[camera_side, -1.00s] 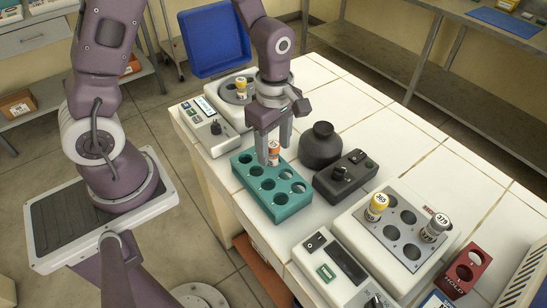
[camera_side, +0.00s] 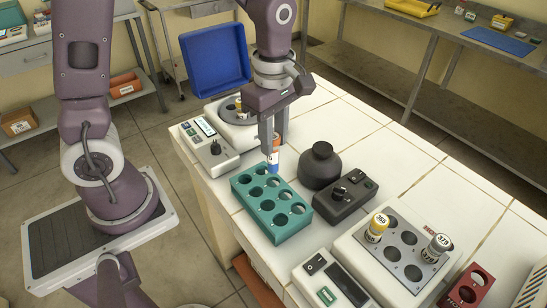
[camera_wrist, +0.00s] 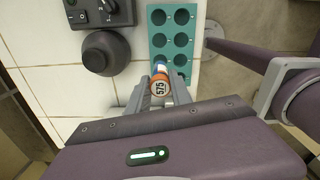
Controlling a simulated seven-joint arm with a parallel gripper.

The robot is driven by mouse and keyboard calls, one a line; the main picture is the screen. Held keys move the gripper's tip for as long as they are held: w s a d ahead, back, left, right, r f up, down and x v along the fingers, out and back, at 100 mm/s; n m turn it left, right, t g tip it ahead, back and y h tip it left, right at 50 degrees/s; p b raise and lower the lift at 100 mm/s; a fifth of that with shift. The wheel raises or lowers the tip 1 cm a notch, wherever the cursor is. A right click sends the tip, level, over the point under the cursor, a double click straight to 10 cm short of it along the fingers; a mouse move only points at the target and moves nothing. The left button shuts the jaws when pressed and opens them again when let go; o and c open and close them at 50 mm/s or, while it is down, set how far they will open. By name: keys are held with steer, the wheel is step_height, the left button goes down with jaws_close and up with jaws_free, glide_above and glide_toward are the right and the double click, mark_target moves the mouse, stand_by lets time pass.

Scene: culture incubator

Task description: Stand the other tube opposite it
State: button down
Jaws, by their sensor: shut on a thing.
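My gripper (camera_side: 270,148) is shut on a tube (camera_side: 273,163) with a blue and white body. In the wrist view its orange cap (camera_wrist: 160,87) reads 575. The tube is upright or nearly so, raised at the far end of the teal rack (camera_side: 293,229); the gap beneath it is hard to judge. The rack's visible holes look empty. Behind my gripper stands a white centrifuge-like device (camera_side: 222,107) with a round grey rotor. A yellow-capped tube (camera_side: 240,107) stands in that rotor. My gripper and wrist hide the rotor's right part.
A dark round vessel (camera_side: 320,167) and a black knob box (camera_side: 345,197) stand right of the rack. A control box (camera_side: 208,150) is left. A white block (camera_side: 352,243) holds tubes 365 (camera_side: 377,226) and 379 (camera_side: 437,247). A red rack (camera_side: 468,288) is front right.

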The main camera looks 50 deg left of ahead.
steer(key=w+a+r+n, duration=0.2)
steer(key=w+a, duration=0.3)
steer(key=a, duration=0.2)
steer(key=w+a+r+n, duration=0.2)
steer(key=w+a+r, duration=0.1)
steer(key=w+a, duration=0.3)
steer(key=a+n, duration=0.2)
steer(key=a, duration=1.3)
steer(key=shift+w+a+f, duration=0.1)
steer(key=shift+w+f, duration=0.1)
steer(key=shift+f, duration=0.95)
steer(key=shift+w+a+f, duration=0.1)
steer(key=shift+w+f, duration=0.05)
steer(key=shift+f, duration=0.95)
steer(key=shift+f, duration=0.35)
steer(key=shift+f, duration=0.85)
steer(key=shift+f, duration=0.1)
steer(key=shift+f, duration=1.55)
